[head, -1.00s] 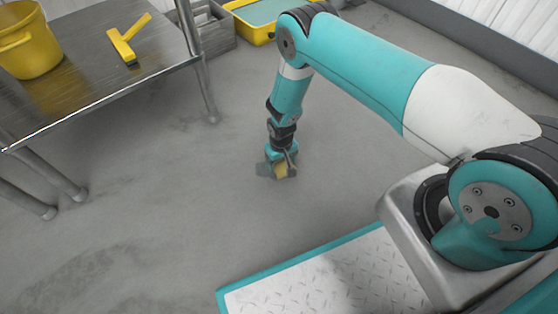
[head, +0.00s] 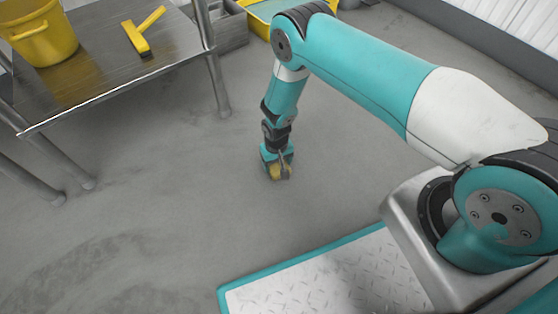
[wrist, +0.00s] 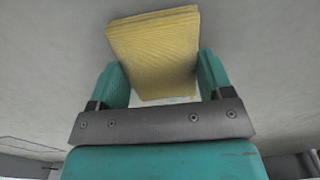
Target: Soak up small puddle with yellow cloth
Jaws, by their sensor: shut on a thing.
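My gripper (head: 279,170) points down at the grey floor near the middle of the head view. It is shut on a folded yellow cloth (wrist: 153,52), which fills the space between the two teal fingers in the wrist view. The cloth shows as a small yellow patch low at the fingers in the head view. It is at or very near the floor; I cannot tell whether it touches. I cannot make out a puddle around it; the floor under the gripper is hidden.
A metal table (head: 100,92) at the upper left bears a yellow bucket (head: 43,38) and a yellow brush-like tool (head: 141,40). A yellow tub (head: 258,30) and a grey crate (head: 229,32) stand at the back. The floor around my gripper is clear.

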